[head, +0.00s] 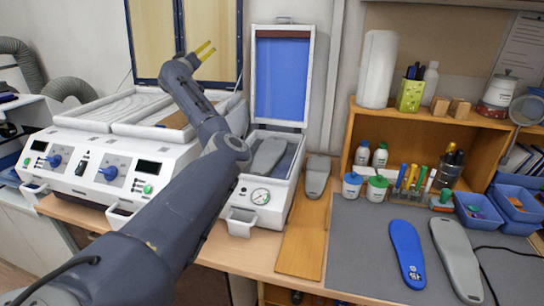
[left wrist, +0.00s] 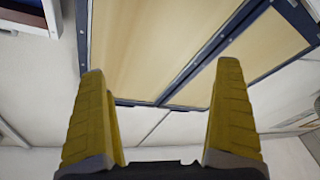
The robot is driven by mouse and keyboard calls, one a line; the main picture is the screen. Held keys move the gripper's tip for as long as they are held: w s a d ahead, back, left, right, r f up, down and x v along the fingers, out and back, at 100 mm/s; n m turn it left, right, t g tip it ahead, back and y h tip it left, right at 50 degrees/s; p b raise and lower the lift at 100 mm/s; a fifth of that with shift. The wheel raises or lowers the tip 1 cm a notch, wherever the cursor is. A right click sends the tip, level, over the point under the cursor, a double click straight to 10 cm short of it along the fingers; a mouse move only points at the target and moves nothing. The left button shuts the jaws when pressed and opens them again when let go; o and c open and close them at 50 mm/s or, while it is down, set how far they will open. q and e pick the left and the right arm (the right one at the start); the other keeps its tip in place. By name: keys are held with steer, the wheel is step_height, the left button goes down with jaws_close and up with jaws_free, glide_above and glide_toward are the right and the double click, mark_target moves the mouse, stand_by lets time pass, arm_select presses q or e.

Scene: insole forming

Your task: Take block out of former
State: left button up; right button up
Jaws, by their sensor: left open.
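The former (head: 272,140) is a white box with its lid raised, blue inside the lid, and a gauge on its front. A grey foot-shaped block (head: 268,156) lies inside it. A second grey block (head: 317,176) lies on the wooden board just right of the former. My left gripper (head: 204,50) is raised above and left of the former, in front of the wooden panels. In the left wrist view its yellow fingers (left wrist: 160,125) are wide apart with nothing between them. My right gripper is not in view.
A white heater machine (head: 110,170) with knobs stands left of the former. A blue insole (head: 407,252) and a grey insole (head: 456,258) lie on the grey mat (head: 360,235) at right. Bottles and tools stand by the wooden shelf (head: 440,125). My left arm crosses the front.

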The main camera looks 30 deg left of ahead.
arm_select(q)
steer(key=w+d+f+m+h, duration=0.3)
steer(key=w+d+h, duration=0.1)
steer(key=d, duration=0.5)
steer(key=w+d+f+m+h, duration=0.2)
steer(key=w+d+h, duration=0.15)
steer(key=d, duration=0.65)
steer(key=m+g+h, duration=0.2)
steer(key=m+g, duration=0.1)
steer(key=g, duration=0.4)
glide_above(268, 153)
steer(key=s+d, duration=0.2)
steer(key=s, duration=0.1)
step_height(268, 153, down, 12)
steer(key=s+f+g+y, duration=0.2)
steer(key=s+f+g, duration=0.2)
steer(key=s+f, duration=0.15)
steer(key=shift+m, duration=0.4)
steer(key=x, duration=0.9)
steer(key=shift+d+f, duration=0.15)
steer(key=shift+f, duration=0.05)
steer(key=shift+d+x, duration=0.15)
steer(key=shift+x, duration=1.6)
steer(key=shift+d+x, duration=0.15)
steer(key=shift+x, duration=1.55)
steer(key=shift+w, duration=0.1)
steer(key=shift+c, duration=0.4)
steer(key=shift+r, duration=0.1)
steer(key=c, duration=1.4)
